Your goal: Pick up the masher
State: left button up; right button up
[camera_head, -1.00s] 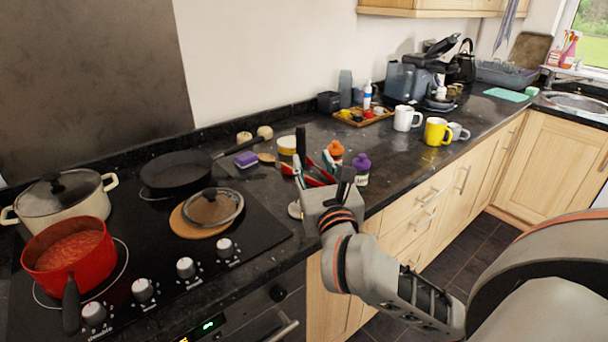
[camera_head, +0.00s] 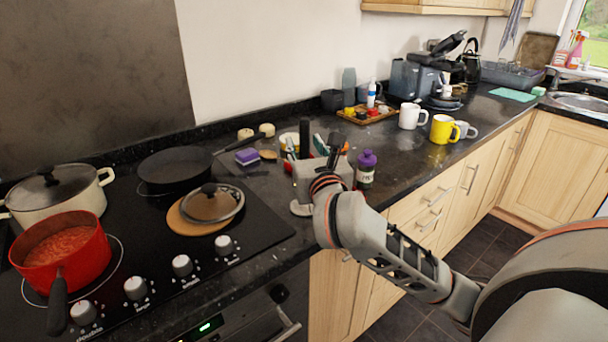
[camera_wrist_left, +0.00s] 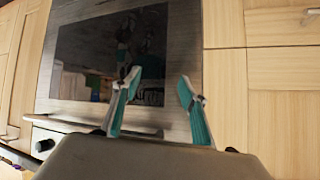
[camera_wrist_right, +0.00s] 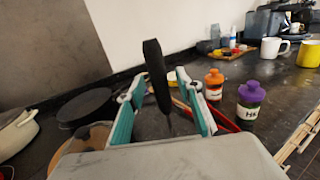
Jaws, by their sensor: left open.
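The masher has an upright black handle, seen in the right wrist view (camera_wrist_right: 156,72) between my right gripper's fingers. In the head view the handle (camera_head: 304,136) rises behind my right gripper (camera_head: 305,152). Its lower part is largely hidden by the gripper. My right gripper (camera_wrist_right: 160,84) is open, with one teal finger on each side of the handle and visible gaps beside it. My left gripper (camera_wrist_left: 160,82) is open and empty in the left wrist view, facing the dark oven door (camera_wrist_left: 100,60). It is not seen in the head view.
A purple-capped bottle (camera_head: 366,168) and an orange-capped bottle (camera_wrist_right: 213,86) stand right of the masher. Red-handled tools (camera_wrist_right: 222,118) lie close behind the gripper. A pan (camera_head: 175,168), glass lid (camera_head: 212,204) and red pot (camera_head: 62,255) occupy the hob. Mugs (camera_head: 412,116) stand farther right.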

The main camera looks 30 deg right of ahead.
jog(key=shift+w+d, duration=0.15)
jog(key=shift+w, duration=0.15)
grip_shut()
jog(key=shift+r, duration=0.1)
